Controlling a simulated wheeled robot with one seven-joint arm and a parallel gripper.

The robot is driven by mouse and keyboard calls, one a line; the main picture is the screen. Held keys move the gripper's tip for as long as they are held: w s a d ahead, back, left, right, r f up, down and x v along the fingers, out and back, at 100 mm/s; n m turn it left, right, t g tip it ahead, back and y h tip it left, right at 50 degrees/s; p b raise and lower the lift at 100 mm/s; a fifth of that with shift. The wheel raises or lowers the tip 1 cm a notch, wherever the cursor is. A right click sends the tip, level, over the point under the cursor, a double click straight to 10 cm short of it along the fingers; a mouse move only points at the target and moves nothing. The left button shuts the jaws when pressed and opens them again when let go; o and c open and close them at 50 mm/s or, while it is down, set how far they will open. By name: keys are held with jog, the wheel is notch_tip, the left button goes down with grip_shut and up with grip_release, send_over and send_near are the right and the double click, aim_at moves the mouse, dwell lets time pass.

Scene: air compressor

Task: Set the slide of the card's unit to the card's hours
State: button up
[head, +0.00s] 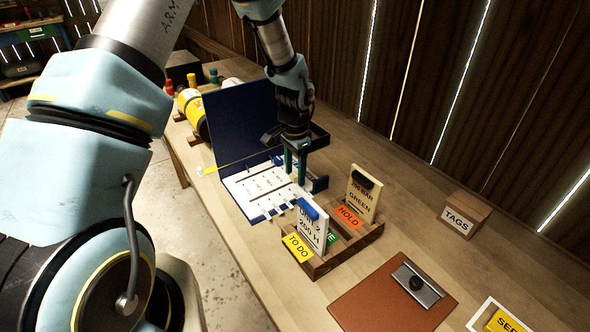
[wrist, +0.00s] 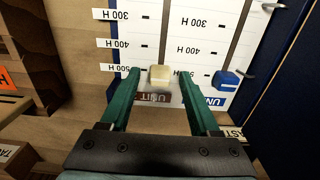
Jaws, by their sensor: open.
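The card (head: 312,228) stands in a wooden tray, reads "UNIT 2" and "200 H", and has a blue clip on top. The white slide board (head: 250,186) lies in an open dark blue case. In the wrist view, its rows read 300 H, 400 H and 500 H, upside down. A cream slide knob (wrist: 160,75) sits near the 500 H row, above a brownish "UNIT" label whose number I cannot read. A blue slide knob (wrist: 228,80) sits to its right. My gripper (head: 296,181) is open, its green fingers either side of the cream knob, apparently with gaps.
A clipboard (head: 385,300) and a TAGS block (head: 466,214) lie to the right. The case's raised lid (head: 240,120) stands behind the board.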

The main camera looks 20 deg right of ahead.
jog(key=shift+c, duration=0.4)
grip_shut()
dwell(0.9)
